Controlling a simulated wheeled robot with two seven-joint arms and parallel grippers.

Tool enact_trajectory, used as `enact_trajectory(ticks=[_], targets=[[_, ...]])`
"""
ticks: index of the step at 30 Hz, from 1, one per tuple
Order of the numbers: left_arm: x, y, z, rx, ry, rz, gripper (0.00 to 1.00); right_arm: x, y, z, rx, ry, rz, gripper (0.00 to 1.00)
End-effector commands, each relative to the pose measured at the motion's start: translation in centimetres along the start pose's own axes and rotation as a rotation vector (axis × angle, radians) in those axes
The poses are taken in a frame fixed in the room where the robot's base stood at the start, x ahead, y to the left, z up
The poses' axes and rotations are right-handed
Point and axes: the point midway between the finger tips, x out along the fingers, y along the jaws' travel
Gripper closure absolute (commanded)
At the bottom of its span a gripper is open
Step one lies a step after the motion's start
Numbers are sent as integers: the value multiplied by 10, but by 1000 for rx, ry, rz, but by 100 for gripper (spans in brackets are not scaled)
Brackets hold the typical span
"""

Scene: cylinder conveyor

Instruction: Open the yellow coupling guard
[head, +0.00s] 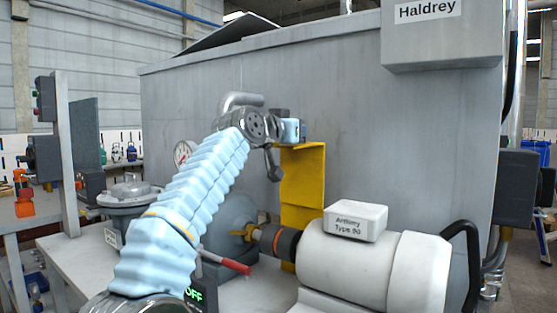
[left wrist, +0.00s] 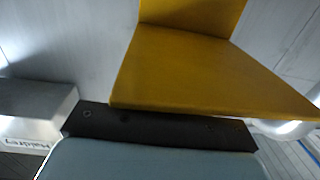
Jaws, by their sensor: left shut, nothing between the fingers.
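The yellow coupling guard (head: 303,190) stands upright behind the shaft coupling (head: 270,239), swung up against the grey tank side. The coupling between the pump and the motor shows uncovered from my side. My left gripper (head: 292,131) is at the guard's top edge, shut with nothing held. In the left wrist view the guard's yellow panels (left wrist: 205,75) fill the upper middle, and a dark bar on my gripper (left wrist: 160,127) lies right along the near edge. I cannot tell whether they touch. The fingertips are not clearly seen. My right gripper is out of view.
A cream motor (head: 345,262) with a labelled box stands at the right front. A red-handled lever (head: 226,262) is below my arm. A round gauge (head: 184,152) and a grey lidded vessel (head: 130,192) are at the left. The large grey tank (head: 350,120) closes off the back.

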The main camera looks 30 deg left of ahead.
Motion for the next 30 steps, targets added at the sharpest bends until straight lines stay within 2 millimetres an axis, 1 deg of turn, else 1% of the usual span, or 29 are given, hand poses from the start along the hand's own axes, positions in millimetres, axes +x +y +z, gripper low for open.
enact_trajectory(ticks=[9, 22, 26, 30], targets=[[4, 1, 0, 0, -53, 0, 100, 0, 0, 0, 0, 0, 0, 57], [4, 1, 0, 0, -58, 1, 100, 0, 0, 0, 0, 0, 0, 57], [3, 0, 0, 0, -57, 1, 100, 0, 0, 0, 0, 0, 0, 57], [-2, -2, -2, 0, -56, 1, 100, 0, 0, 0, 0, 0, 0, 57]])
